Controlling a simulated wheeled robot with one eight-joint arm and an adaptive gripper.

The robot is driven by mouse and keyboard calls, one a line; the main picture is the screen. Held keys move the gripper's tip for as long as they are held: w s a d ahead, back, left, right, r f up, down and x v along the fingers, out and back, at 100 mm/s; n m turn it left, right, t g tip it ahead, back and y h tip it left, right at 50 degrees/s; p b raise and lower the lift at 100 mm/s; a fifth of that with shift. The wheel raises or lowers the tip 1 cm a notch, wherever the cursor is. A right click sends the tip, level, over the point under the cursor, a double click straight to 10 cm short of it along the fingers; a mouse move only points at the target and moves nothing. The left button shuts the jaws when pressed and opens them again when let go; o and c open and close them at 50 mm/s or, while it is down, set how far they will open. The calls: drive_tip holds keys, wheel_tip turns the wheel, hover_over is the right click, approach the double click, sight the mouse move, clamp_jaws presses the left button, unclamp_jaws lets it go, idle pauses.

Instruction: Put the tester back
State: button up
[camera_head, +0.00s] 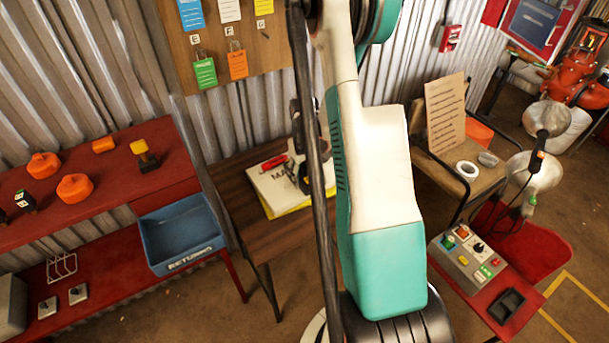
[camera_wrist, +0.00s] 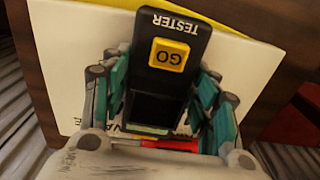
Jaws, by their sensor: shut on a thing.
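The tester (camera_wrist: 172,35) is a black handheld block with a yellow GO button and white lettering. In the wrist view it sits between the green-padded fingers of my gripper (camera_wrist: 160,98), which is shut on it. It is over a white manual (camera_wrist: 65,75). I cannot tell whether the tester touches the manual. In the head view the manual (camera_head: 268,187) lies on a brown wooden table, with my gripper (camera_head: 302,172) above it, partly behind my arm. The tester is not clearly visible there.
A red item (camera_head: 273,161) lies on the manual. At right, a control box (camera_head: 468,257) and black tray (camera_head: 507,306) sit on a red surface. A side table (camera_head: 455,182) holds tape.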

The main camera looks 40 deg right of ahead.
drive_tip(key=shift+f, duration=0.2)
drive_tip(key=o, duration=1.3)
drive_tip(key=shift+r, duration=0.1)
drive_tip(key=shift+r, duration=0.1)
wheel_tip(320, 180, up, 12)
drive_tip(key=p, duration=0.4)
